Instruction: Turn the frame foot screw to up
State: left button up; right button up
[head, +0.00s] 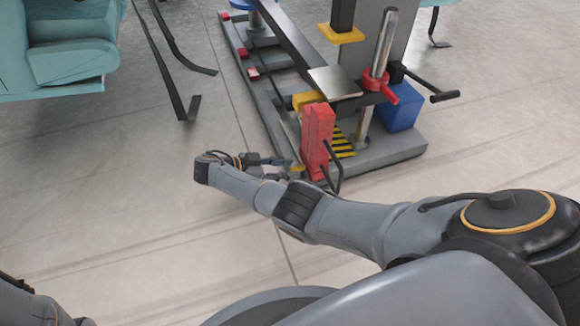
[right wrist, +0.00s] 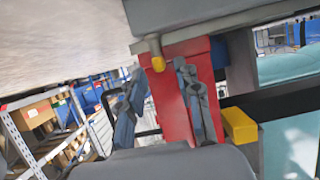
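My right gripper (head: 283,167) is low over the floor at the near left corner of the grey machine frame (head: 391,150). In the right wrist view its two fingers (right wrist: 160,72) are spread apart with nothing clamped between them. A small yellow-ended foot screw (right wrist: 157,59) sticks out at the frame's edge, just beyond and between the fingertips. A small yellow bit, probably the same screw, shows at the gripper in the head view (head: 297,168). I cannot tell whether the fingers touch it. My left gripper is out of view.
A red block (head: 318,138) with a black handle (head: 337,168) stands right beside the right gripper. A blue box (head: 401,107) and a red-collared post (head: 376,85) stand on the frame.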

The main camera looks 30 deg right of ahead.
jog(key=shift+x, duration=0.8)
grip_shut()
